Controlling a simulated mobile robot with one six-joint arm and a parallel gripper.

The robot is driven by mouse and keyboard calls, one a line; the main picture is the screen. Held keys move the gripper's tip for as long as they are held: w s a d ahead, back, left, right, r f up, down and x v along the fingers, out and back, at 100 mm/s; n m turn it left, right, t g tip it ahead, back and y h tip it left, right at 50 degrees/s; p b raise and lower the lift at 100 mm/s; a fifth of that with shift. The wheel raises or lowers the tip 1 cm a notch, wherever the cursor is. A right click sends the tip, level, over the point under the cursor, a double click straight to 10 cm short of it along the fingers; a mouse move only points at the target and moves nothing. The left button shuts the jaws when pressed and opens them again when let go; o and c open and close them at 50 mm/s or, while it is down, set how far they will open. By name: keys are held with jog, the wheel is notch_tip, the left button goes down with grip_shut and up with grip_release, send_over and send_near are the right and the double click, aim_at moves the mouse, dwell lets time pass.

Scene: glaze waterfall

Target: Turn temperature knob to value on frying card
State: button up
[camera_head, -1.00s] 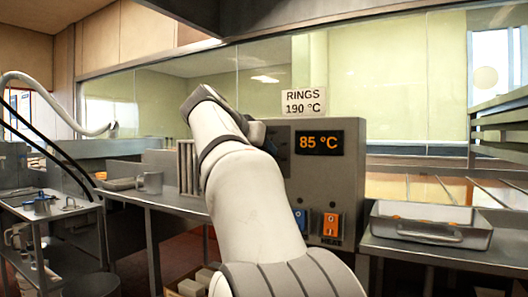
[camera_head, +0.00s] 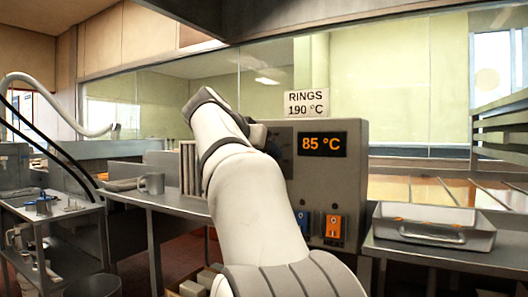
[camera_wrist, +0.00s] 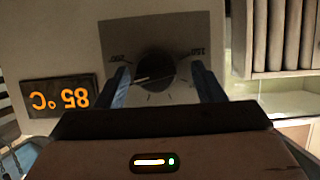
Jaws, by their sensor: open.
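The temperature knob (camera_wrist: 155,70) is a dark round dial on a grey scale plate (camera_wrist: 112,35) with tick marks and numbers, seen upside down in the wrist view. My gripper (camera_wrist: 162,82) is open, with one blue finger on each side of the knob; I cannot tell whether they touch it. The display (camera_head: 322,144) reads 85 °C in orange, and it also shows inverted in the wrist view (camera_wrist: 60,96). The frying card (camera_head: 307,103) stands on top of the grey control box (camera_head: 345,185) and reads RINGS 190 °C. My arm hides the knob in the head view.
A blue switch (camera_head: 302,219) and an orange switch (camera_head: 333,227) sit low on the box. A metal tray (camera_head: 432,228) lies on the right counter.

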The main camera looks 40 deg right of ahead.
jog(key=p+v, duration=0.2)
jog(key=v, duration=0.5)
jog(key=shift+s+a, duration=0.2)
jog(key=shift+a, duration=0.15)
